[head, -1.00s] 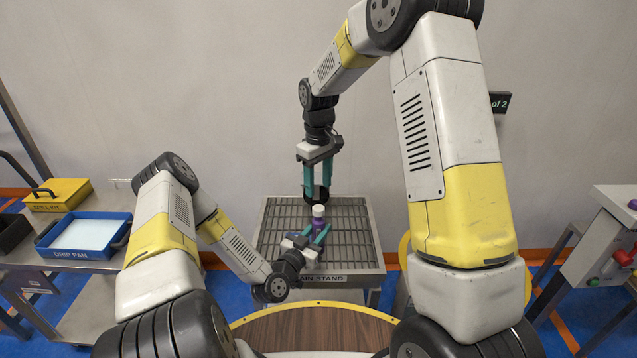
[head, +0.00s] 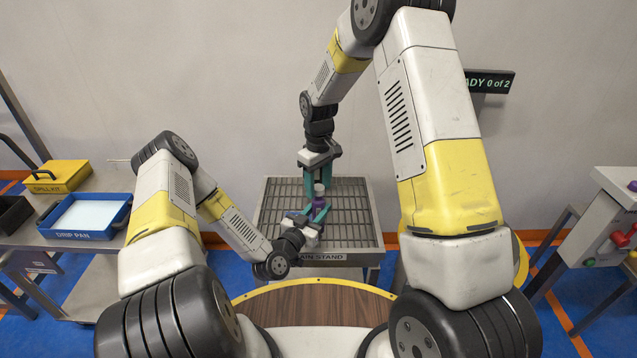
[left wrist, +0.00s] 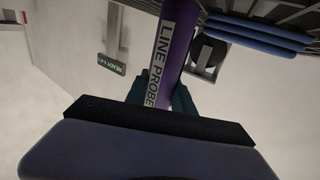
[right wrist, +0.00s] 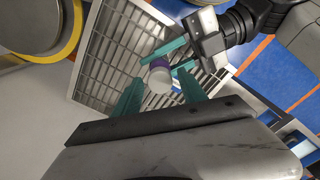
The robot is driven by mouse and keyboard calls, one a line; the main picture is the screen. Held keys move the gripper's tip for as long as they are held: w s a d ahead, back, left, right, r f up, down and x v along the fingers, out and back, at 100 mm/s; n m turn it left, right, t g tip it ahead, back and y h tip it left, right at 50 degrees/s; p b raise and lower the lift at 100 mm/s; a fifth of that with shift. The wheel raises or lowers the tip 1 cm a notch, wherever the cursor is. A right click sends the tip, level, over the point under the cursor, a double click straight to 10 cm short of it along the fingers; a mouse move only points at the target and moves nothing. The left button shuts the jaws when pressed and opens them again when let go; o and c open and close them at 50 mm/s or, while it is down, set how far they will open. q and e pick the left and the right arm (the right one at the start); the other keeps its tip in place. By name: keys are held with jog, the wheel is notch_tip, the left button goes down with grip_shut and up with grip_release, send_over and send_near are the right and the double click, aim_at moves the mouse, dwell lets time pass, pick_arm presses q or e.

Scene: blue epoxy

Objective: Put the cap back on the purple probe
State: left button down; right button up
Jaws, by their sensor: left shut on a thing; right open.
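The purple probe (head: 319,202) stands about upright above the drain stand, its shaft lettered LINE PROBE in the left wrist view (left wrist: 178,45). My left gripper (head: 312,216) is shut on its shaft from the side. A pale round piece (right wrist: 160,82) tops the probe; I cannot tell whether it is the cap or a bare end. My right gripper (right wrist: 160,92) points down over it, open, with one teal finger on each side of the pale top and gaps to both. No separate cap is visible.
The slatted drain stand (head: 345,240) lies beneath both grippers. A grey panel with buttons (head: 615,230) stands at the right.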

grip_shut()
jog(key=shift+o, duration=0.6)
grip_release()
notch_tip(320, 180, up, 12)
pick_arm(q)
jog(key=c, duration=1)
grip_release()
jog(key=shift+s+a, duration=0.1)
